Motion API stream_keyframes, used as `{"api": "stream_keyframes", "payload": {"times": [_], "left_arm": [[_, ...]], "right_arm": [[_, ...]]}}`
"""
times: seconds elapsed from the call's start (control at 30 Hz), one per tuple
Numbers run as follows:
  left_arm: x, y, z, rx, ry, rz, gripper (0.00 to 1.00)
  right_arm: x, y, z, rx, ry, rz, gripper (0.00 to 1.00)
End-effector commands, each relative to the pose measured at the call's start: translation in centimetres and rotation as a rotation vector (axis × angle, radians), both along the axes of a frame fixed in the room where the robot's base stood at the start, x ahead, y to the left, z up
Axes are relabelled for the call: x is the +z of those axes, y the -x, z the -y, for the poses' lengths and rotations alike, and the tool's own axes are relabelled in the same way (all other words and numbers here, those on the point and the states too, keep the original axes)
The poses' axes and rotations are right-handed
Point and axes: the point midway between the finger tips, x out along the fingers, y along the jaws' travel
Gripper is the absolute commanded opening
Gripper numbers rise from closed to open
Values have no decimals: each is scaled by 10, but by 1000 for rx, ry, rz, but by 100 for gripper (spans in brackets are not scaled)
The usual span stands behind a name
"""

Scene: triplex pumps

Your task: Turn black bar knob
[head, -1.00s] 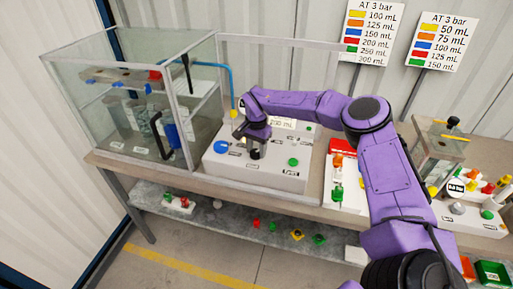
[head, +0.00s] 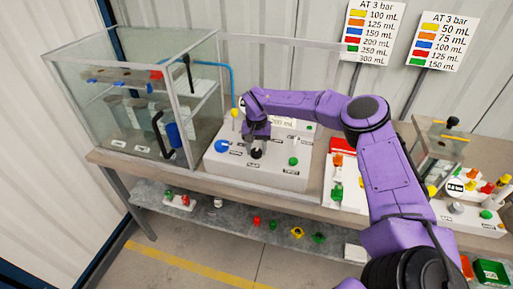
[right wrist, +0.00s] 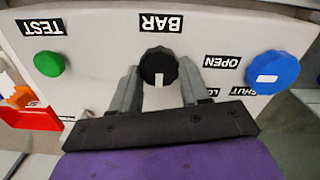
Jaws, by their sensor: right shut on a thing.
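The black bar knob (right wrist: 159,66) is round and ridged, with a white pointer mark, under the label BAR in the right wrist view, where the panel appears upside down. My right gripper (head: 257,150) reaches down to the front of the white control box (head: 217,168). In the right wrist view its two grey fingers stand on either side of the knob and are shut on it. In the head view the gripper hides most of the knob. My left gripper is in neither view.
A blue knob (right wrist: 272,73) labelled OPEN and SHUT and a green TEST button (right wrist: 49,63) flank the knob. A yellow-topped post (head: 235,113) stands behind. A glass tank (head: 130,110) is left of the box; a white panel with valves (head: 337,190) is right.

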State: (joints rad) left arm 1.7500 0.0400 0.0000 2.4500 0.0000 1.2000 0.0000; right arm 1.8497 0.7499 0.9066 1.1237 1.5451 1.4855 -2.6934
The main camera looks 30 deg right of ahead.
Motion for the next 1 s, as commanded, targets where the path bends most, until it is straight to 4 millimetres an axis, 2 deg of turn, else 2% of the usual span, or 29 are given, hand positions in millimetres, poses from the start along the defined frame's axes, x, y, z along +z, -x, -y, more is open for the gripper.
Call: {"api": "stream_keyframes", "payload": {"times": [0.27, 0.3, 0.37, 0.4, 0.67, 0.77, 1.0], "left_arm": [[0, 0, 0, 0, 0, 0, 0], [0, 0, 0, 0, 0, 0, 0], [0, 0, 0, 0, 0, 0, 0], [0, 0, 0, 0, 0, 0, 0], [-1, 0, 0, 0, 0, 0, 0], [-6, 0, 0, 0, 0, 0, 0], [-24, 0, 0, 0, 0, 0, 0]], "right_arm": [[-1, 0, 0, 1, 1, -1, 15], [-1, 0, 0, 1, 1, -1, 49], [-1, 0, 0, 1, 1, -1, 68], [-1, 0, 0, 1, 1, -1, 71], [1, 0, 0, 0, 0, 0, 71], [9, -1, 0, 0, 0, 4, 71], [64, -1, 0, 0, 1, 5, 71]]}}
